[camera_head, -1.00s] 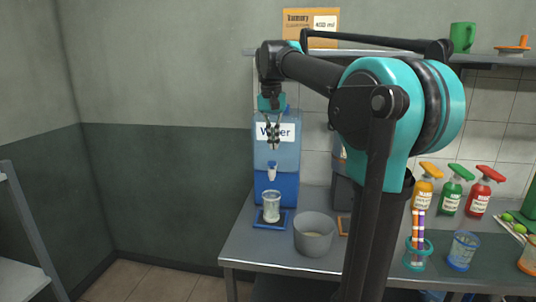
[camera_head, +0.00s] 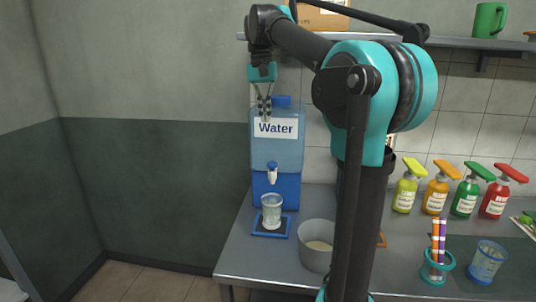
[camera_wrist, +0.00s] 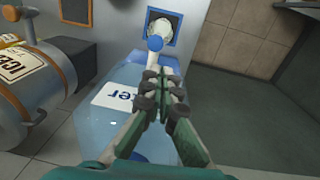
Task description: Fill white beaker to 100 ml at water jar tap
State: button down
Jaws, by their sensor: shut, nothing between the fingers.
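The blue water jar (camera_head: 280,150) with a "Water" label stands at the left end of the counter. Its white tap (camera_head: 272,172) is on the front. A clear, whitish beaker (camera_head: 271,212) stands upright below the tap on a dark blue square pad (camera_head: 284,231). Its fill level is too small to read. My gripper (camera_head: 265,112) is shut and empty, above the tap in front of the jar's upper part. In the wrist view, the shut fingers (camera_wrist: 165,85) point toward the tap (camera_wrist: 156,42), with the beaker (camera_wrist: 163,27) beyond it on its pad.
A grey pot (camera_head: 314,247) stands right of the beaker. Several spray bottles (camera_head: 437,195), a teal holder with tubes (camera_head: 437,266) and a blue cup (camera_head: 487,262) are further right. A shelf (camera_head: 500,43) with a green mug (camera_head: 490,20) is above.

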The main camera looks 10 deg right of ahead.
aim_at(269, 163)
jog(key=shift+f, duration=0.1)
jog(key=f, duration=0.9)
jog(key=d+f, duration=0.1)
jog(key=f, duration=0.4)
jog(key=shift+s, duration=0.1)
jog(key=shift+s+f, duration=0.1)
jog(key=shift+f, duration=0.95)
dwell(2.2)
notch_tip(269, 163, up, 14)
jog(key=shift+a, duration=0.45)
dwell(1.1)
